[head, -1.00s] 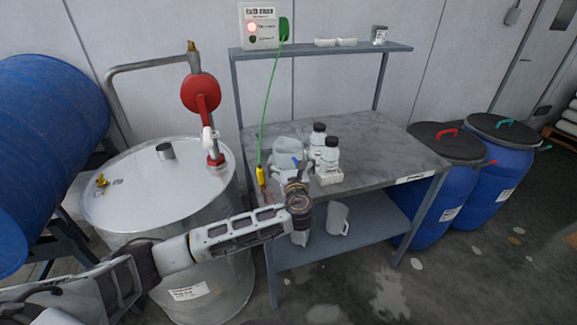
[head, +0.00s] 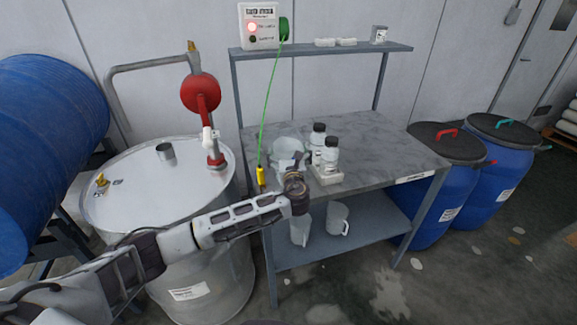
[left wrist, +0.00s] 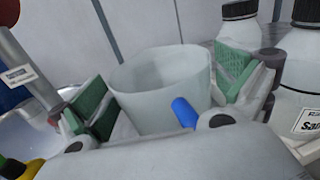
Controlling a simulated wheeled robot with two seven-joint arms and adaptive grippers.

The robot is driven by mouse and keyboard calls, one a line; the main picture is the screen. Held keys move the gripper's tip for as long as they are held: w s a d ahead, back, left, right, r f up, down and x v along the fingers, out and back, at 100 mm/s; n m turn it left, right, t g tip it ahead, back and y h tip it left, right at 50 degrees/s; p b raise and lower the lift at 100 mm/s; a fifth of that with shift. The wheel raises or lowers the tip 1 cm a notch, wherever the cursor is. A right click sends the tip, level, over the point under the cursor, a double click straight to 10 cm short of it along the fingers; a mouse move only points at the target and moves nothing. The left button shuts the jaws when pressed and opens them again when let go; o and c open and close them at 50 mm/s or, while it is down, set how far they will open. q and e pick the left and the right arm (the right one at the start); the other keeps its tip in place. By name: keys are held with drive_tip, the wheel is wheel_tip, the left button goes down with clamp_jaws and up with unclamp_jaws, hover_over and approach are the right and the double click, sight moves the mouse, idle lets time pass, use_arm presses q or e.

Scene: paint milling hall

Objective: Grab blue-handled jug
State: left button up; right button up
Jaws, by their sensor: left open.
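The blue-handled jug (head: 287,145) is a pale, translucent open vessel standing upright on the grey bench top, near its left front edge. In the left wrist view the jug (left wrist: 158,85) stands between my finger pads, its blue handle (left wrist: 184,112) towards the camera. My left gripper (head: 293,163) is at the jug in the head view and hides its lower part. In the left wrist view my left gripper (left wrist: 163,88) is open, one green pad on each side of the jug. I cannot tell whether either pad touches it. My right gripper is not in view.
White bottles with black caps (head: 331,155) stand in a pale tray close right of the jug. A yellow clamp (head: 261,177) on a green cable is to the left. Two pale jugs (head: 338,217) are on the lower shelf. A large metal drum (head: 130,205) stands left of the bench.

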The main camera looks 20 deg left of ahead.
use_arm(q)
drive_tip(key=c, duration=0.9)
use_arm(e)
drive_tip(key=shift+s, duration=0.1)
use_arm(q)
drive_tip(key=shift+r, duration=0.15)
wheel_tip(320, 180, up, 10)
drive_tip(key=shift+f+p, duration=0.1)
drive_tip(key=shift+p, duration=0.3)
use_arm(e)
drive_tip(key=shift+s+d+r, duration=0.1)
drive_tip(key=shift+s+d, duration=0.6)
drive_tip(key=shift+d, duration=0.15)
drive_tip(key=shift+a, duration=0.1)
